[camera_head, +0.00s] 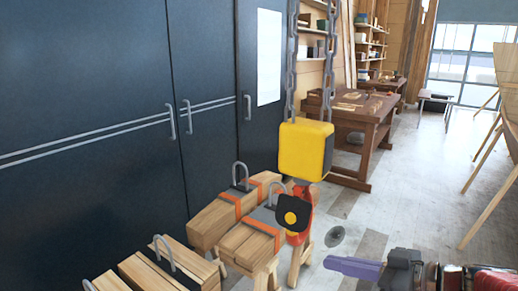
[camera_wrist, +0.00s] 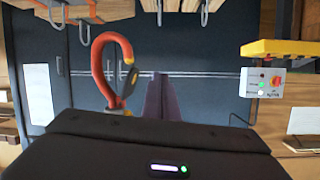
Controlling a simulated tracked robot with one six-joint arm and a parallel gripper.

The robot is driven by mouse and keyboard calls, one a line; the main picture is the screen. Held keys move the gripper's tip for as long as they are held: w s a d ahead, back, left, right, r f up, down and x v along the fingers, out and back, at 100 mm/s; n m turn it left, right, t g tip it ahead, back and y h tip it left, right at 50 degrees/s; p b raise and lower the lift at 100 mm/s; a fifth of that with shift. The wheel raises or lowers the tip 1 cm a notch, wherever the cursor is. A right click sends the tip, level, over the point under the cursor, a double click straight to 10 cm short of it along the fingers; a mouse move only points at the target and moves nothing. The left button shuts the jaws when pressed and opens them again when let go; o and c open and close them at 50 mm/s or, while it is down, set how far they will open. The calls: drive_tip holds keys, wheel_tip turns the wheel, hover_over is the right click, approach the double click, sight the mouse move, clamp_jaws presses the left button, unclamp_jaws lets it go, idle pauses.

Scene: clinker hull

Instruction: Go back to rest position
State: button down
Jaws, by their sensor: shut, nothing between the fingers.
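My gripper (camera_head: 340,265) shows at the lower right of the head view, its purple fingers closed together and pointing left, with nothing between them. In the wrist view the fingers (camera_wrist: 160,95) stand up from the dark gripper body. A yellow hoist block (camera_head: 305,148) hangs from chains in the head view. A red hook with a black plate (camera_head: 293,214) is below it, left of my gripper and apart from it. In the wrist view, which looks upside down, the red hook (camera_wrist: 98,68) is left of the fingers.
Strapped timber bundles (camera_head: 250,242) with metal loops stand at the lower left and centre. Dark cabinets (camera_head: 90,120) line the left wall. A workbench (camera_head: 350,125) is behind. The wrist view shows a control box (camera_wrist: 263,82) at right.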

drive_tip(key=s+d+f+m+g+h, duration=0.3)
drive_tip(key=s+f+m+g+h, duration=0.3)
drive_tip(key=s+f+m+h, duration=0.45)
drive_tip(key=a+r+n+t, duration=0.2)
drive_tip(key=a+r, duration=0.2)
drive_tip(key=r, duration=0.1)
drive_tip(key=shift+s+a+r+t+h, duration=0.25)
drive_tip(key=shift+s+a+t+h, duration=0.1)
drive_tip(key=shift+s+a, duration=0.1)
idle(1.3)
